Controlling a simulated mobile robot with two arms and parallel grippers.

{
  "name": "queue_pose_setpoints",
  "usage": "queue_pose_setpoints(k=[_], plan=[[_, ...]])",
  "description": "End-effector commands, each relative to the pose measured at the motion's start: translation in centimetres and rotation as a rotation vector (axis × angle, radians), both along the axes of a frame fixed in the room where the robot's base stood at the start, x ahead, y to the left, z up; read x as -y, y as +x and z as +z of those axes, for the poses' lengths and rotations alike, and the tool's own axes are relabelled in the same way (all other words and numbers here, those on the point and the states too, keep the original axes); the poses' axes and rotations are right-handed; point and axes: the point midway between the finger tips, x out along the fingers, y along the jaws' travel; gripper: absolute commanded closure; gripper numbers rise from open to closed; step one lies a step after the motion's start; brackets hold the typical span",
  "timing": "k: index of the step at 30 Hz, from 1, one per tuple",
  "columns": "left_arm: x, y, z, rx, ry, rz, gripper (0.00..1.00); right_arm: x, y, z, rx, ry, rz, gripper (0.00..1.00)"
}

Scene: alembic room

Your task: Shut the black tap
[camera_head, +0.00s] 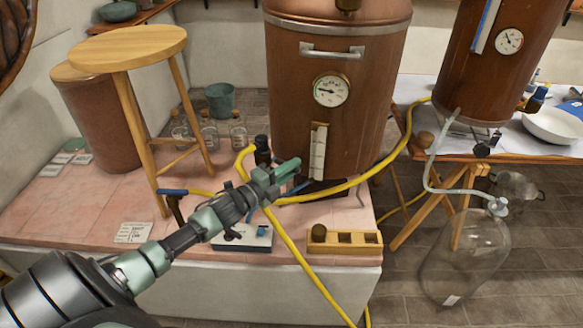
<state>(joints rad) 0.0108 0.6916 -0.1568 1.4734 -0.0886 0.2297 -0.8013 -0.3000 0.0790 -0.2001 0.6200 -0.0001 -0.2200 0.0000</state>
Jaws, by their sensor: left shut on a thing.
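A dark upright fitting, which looks like the black tap (262,150), stands in front of the large copper vessel, with the yellow hose (243,162) curving beside it. My left gripper (282,178) reaches in from the lower left, with its green fingers close to the fitting's lower end. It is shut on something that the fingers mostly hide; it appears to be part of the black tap. My right gripper is not in view.
The copper vessel (335,130) with a dial stands just behind. A wooden stool (130,48) is at left, and a blue-handled tap (173,192) is near my arm. A wooden block (345,240) sits at the front edge. A glass carboy (466,255) stands on the floor.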

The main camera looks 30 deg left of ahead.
Motion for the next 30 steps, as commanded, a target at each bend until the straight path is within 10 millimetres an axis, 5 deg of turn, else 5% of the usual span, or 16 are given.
queue_pose_setpoints(k=[2,3,5,17,30], plan=[[0.0,0.0,0.1,0.001,0.0,0.001,1.0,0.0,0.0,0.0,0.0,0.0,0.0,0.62],[-0.1,0.0,0.1,0.001,0.0,0.001,0.75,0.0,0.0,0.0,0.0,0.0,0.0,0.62],[-0.1,0.0,0.0,0.001,0.0,0.0,0.62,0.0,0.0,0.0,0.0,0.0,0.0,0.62],[-0.2,-0.6,-0.2,-0.002,-0.001,0.0,0.62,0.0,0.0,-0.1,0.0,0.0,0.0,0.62],[-1.5,-6.7,-0.2,-0.002,-0.002,0.0,0.62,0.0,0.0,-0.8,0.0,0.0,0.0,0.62]])
